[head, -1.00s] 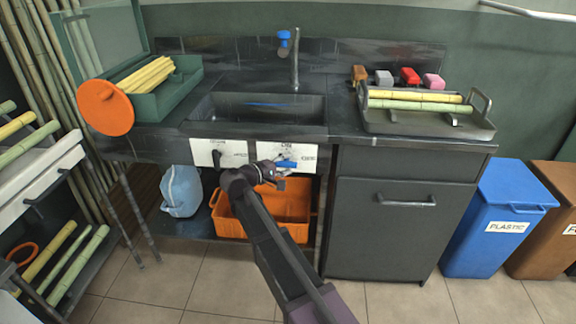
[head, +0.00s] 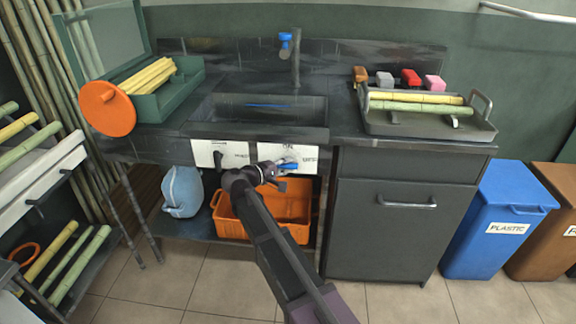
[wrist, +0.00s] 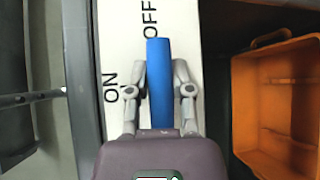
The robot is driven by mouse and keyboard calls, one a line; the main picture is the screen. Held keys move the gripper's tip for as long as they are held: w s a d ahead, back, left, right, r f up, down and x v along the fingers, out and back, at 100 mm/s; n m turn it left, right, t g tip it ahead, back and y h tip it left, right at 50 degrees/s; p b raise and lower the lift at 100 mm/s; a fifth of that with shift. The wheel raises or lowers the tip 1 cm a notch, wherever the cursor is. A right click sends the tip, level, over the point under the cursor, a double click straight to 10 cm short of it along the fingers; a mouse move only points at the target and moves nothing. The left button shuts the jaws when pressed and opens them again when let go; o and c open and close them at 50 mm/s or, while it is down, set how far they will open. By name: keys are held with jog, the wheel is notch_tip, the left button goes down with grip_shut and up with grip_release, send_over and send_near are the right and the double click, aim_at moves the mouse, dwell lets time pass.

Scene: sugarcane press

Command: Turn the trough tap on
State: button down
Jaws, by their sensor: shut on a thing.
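A blue tap lever (head: 289,167) sits on a white label plate (head: 264,150) on the front of the dark trough (head: 250,132). The lever also shows in the wrist view (wrist: 159,85), between my fingers. My gripper (head: 287,168) is shut on it, with one finger on each side. In the wrist view my gripper (wrist: 160,75) has the lever pointing straight up the picture, its end beside the word OFF. The word ON is to the left of the fingers. The lever's pivot is hidden behind my gripper.
An orange crate (head: 298,232) stands under the trough, and a blue jug (head: 182,192) is to its left. A dark cabinet (head: 378,235) stands right of my arm. A spout with a blue top (head: 285,40) rises behind the basin. Floor in front is clear.

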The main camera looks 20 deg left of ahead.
jog(key=shift+r+m+y+p, duration=0.15)
jog(key=shift+m+y+p, duration=0.15)
jog(key=shift+p, duration=0.3)
jog(key=shift+r+m+g+y+p, duration=0.1)
jog(key=shift+m+g+y+p, duration=0.25)
jog(key=shift+g+p, duration=0.35)
jog(key=m+g+y+p, duration=0.1)
jog(key=y+p, duration=0.1)
jog(key=p, duration=0.1)
jog(key=shift+m, duration=0.35)
jog(key=y+p, duration=0.1)
jog(key=m+g+y+p, duration=0.1)
jog(key=shift+f+m+y+p, duration=0.2)
jog(key=shift+m+y+p, duration=0.1)
jog(key=shift+y+p, duration=0.1)
jog(key=shift+a+f+m+g+y+p, duration=0.15)
jog(key=shift+m+g+y+p, duration=0.4)
jog(key=shift+y, duration=0.4)
jog(key=shift+w, duration=0.1)
jog(key=c, duration=0.5)
grip_release()
